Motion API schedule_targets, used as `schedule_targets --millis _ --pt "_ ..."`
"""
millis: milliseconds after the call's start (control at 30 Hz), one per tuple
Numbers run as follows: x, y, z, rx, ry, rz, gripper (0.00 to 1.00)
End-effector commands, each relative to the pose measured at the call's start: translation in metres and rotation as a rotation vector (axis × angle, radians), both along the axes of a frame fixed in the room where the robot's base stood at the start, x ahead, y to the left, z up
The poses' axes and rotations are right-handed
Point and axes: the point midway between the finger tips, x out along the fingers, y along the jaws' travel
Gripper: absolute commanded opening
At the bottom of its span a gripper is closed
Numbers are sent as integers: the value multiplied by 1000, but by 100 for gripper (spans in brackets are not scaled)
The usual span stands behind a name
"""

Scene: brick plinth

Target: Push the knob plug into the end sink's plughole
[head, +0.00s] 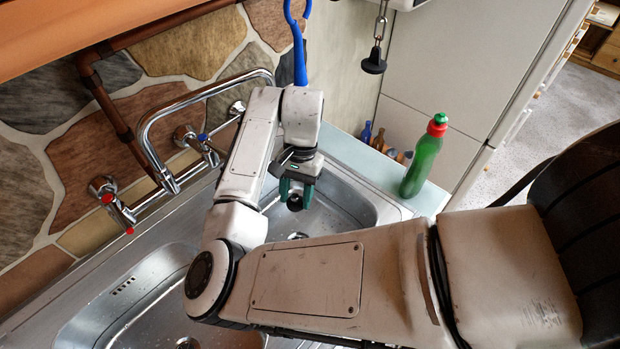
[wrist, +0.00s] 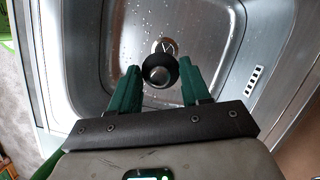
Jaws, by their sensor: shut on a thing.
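My gripper (head: 296,190) has green fingers and is shut on the knob plug (head: 295,203), a dark round plug with a metal knob. In the wrist view the plug (wrist: 159,73) sits between the two green fingertips. The gripper holds it above the steel end sink (head: 345,196), the one farther along the worktop. The sink's plughole (head: 298,236) shows just below the plug in the head view. In the wrist view the plughole (wrist: 164,46) lies just beyond the plug, partly hidden by it. The plug appears apart from the sink floor.
Chrome taps (head: 165,150) with a tall spout stand behind the sinks at the left. A second sink (head: 150,300) is at the lower left. A green bottle (head: 424,158) stands on the worktop at the right. A black plug (head: 373,63) hangs on a chain.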

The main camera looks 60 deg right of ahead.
Motion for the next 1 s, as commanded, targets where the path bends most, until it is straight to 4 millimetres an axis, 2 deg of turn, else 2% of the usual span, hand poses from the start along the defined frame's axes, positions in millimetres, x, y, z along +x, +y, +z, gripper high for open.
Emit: schedule_targets --millis 367,1000 --pt "0 1 -24 0 -1 9 13" --pt "0 1 -90 -1 -1 8 13"
